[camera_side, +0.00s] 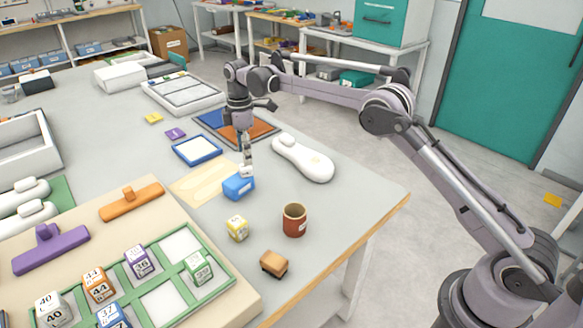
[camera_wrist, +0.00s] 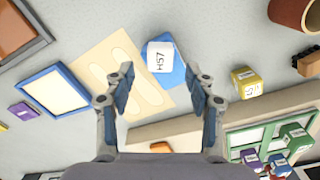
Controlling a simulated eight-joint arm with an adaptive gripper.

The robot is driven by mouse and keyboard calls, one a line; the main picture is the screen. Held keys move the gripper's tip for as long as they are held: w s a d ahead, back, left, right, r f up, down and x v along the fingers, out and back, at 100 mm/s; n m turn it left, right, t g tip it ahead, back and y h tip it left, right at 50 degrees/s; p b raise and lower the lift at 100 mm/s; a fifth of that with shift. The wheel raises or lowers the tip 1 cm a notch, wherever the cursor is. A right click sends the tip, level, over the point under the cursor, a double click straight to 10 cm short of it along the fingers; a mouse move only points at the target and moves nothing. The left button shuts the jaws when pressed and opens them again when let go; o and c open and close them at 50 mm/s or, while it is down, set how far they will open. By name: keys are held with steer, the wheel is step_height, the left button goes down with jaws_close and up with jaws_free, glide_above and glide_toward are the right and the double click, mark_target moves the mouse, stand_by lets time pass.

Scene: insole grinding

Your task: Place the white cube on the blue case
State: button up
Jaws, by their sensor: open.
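The white cube (camera_wrist: 158,57), with dark print on one face, sits on the blue case (camera_wrist: 179,76) in the wrist view, toward its left part. In the side view the blue case (camera_side: 238,187) lies near the table's right edge. The cube there is small and partly hidden by the fingers. My gripper (camera_side: 245,165) points down right above the case. In the wrist view my gripper (camera_wrist: 167,92) is open, its two blue-padded fingers apart. The cube shows beyond the fingertips. Whether a finger touches it cannot be told.
A yellow cube (camera_side: 238,228), a brown cup (camera_side: 294,220) and a wooden block (camera_side: 274,264) stand near the case. A beige sheet (camera_side: 196,184) and blue-framed tray (camera_side: 197,150) lie to its left. A green rack (camera_side: 181,290) with numbered cubes is in front.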

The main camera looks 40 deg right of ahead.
steer(key=s+d+r+m+t, duration=0.1)
steer(key=s+r+m+t, duration=0.3)
steer(key=r, duration=1.1)
steer(key=s+d+r+m, duration=0.2)
steer(key=s+r+m, duration=0.1)
steer(key=s, duration=0.8)
steer(key=s+d+f+m+t, duration=0.1)
steer(key=s+f+m, duration=0.2)
steer(key=s, duration=0.7)
steer(key=s+f+m+t, duration=0.2)
steer(key=s+f+m, duration=0.1)
steer(key=s+f, duration=0.4)
steer(key=s, duration=0.3)
steer(key=shift+s+d+f+m, duration=0.25)
steer(key=shift+s+d+m, duration=0.05)
steer(key=shift+d, duration=0.05)
